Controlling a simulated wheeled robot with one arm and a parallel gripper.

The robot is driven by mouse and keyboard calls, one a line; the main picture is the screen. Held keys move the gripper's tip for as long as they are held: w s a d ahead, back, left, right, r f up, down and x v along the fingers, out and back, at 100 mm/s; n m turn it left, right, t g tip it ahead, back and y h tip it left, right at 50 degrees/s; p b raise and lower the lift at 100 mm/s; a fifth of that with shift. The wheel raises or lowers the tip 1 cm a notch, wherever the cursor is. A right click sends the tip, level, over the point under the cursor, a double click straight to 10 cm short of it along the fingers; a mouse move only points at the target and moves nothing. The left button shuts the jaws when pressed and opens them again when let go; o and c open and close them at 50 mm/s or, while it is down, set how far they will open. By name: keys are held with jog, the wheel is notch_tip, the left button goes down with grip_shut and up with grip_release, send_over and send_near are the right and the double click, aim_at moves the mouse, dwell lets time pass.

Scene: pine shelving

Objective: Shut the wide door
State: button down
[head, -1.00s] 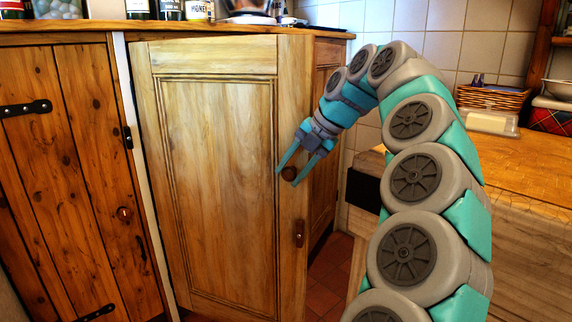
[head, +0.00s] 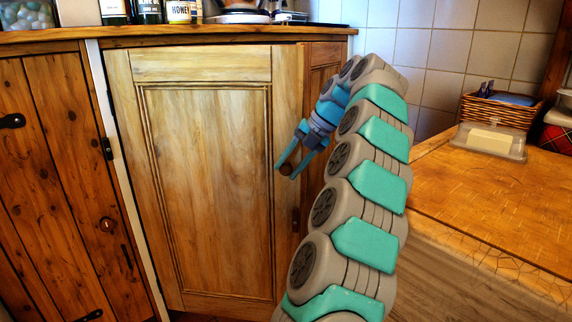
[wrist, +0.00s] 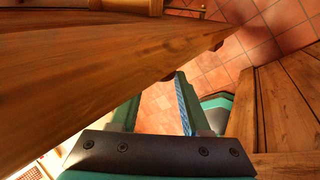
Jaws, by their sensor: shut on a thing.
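The wide door (head: 205,180) is a pale wooden panelled cabinet door below the countertop, filling the middle of the head view. Its hinge side is at the left. A dark round knob (head: 286,169) sits near its right edge. My gripper (head: 288,165) is shut on this knob, with its teal fingers either side of it. In the wrist view the wooden face of the door (wrist: 90,60) slants across the left, and the fingers (wrist: 157,88) reach up to it. How far the door stands from its frame is hard to tell.
A darker plank door (head: 60,180) is at the left. Bottles and jars stand on the countertop (head: 200,31) above. A wooden worktop (head: 480,215) with a butter dish (head: 490,141) and wicker basket (head: 500,108) is at the right. Tiled floor (wrist: 240,45) shows beyond the fingers.

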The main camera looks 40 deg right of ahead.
jog(key=shift+w+d, duration=0.15)
jog(key=shift+d, duration=0.15)
jog(key=shift+c, duration=1.9)
grip_release()
notch_tip(320, 180, up, 2)
jog(key=shift+r+p, duration=0.1)
jog(key=shift+p, duration=0.85)
jog(key=shift+r, duration=0.6)
jog(key=s+a+b, duration=0.2)
jog(key=s+a, duration=0.2)
jog(key=s, duration=0.3)
jog(key=s+a+r+b, duration=0.1)
jog(key=s+a+b, duration=0.1)
jog(key=s, duration=0.5)
jog(key=shift+a+r, duration=0.25)
jog(key=shift+a, duration=0.6)
